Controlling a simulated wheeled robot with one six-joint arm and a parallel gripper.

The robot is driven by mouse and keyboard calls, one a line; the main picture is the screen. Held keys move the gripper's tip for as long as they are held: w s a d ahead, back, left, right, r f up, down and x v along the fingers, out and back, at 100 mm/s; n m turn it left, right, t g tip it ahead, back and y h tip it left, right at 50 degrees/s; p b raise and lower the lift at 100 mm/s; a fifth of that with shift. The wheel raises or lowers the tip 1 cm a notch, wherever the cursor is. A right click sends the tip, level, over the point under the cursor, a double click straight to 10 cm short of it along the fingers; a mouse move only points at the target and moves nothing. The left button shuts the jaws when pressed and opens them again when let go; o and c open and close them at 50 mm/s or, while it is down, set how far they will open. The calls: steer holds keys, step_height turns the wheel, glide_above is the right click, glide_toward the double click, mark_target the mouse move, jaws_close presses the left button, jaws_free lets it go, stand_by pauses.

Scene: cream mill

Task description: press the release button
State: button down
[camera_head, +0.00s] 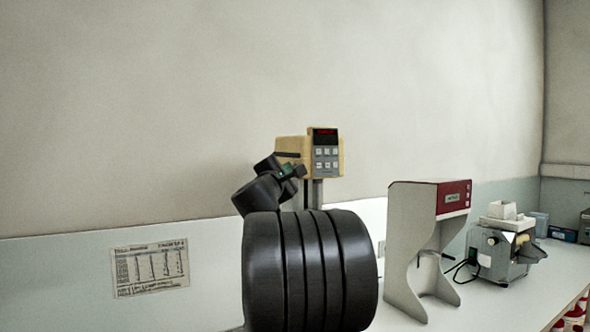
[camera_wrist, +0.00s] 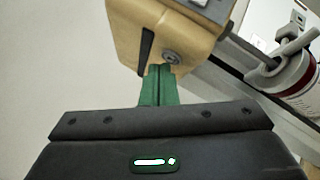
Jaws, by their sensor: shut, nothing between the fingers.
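A yellow instrument head (camera_head: 293,147) with a grey keypad and a red-lit display stands on a grey post against the wall. In the wrist view, its yellow housing (camera_wrist: 123,32) fills the top middle, with a dark slot and a small round grey button (camera_wrist: 171,57) on the near face. My gripper (camera_wrist: 160,68) has its green fingers shut with nothing between them. The fingertips are right at the button's lower left edge; I cannot tell whether they touch it. In the head view my gripper (camera_head: 298,171) is in front of the instrument's lower part, and the button is hidden.
A red and white cylinder (camera_wrist: 294,84) beside a grey clamp shows at right in the wrist view. A white stand with a red top (camera_head: 438,200) and a grey machine (camera_head: 497,252) stand further right on the bench. A printed sheet (camera_head: 150,267) hangs at left.

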steer(key=shift+s+a, duration=0.25)
steer(key=shift+a, duration=0.1)
steer(key=shift+s+a, duration=0.75)
steer(key=shift+a, duration=0.3)
steer(key=shift+s+a, duration=0.7)
steer(key=shift+a, duration=0.35)
steer(key=p, duration=0.1)
steer(key=w+d+p, duration=0.1)
steer(key=shift+d+r+p, duration=0.15)
steer(key=shift+r+p, duration=0.15)
steer(key=shift+p, duration=0.05)
steer(key=shift+p, duration=0.45)
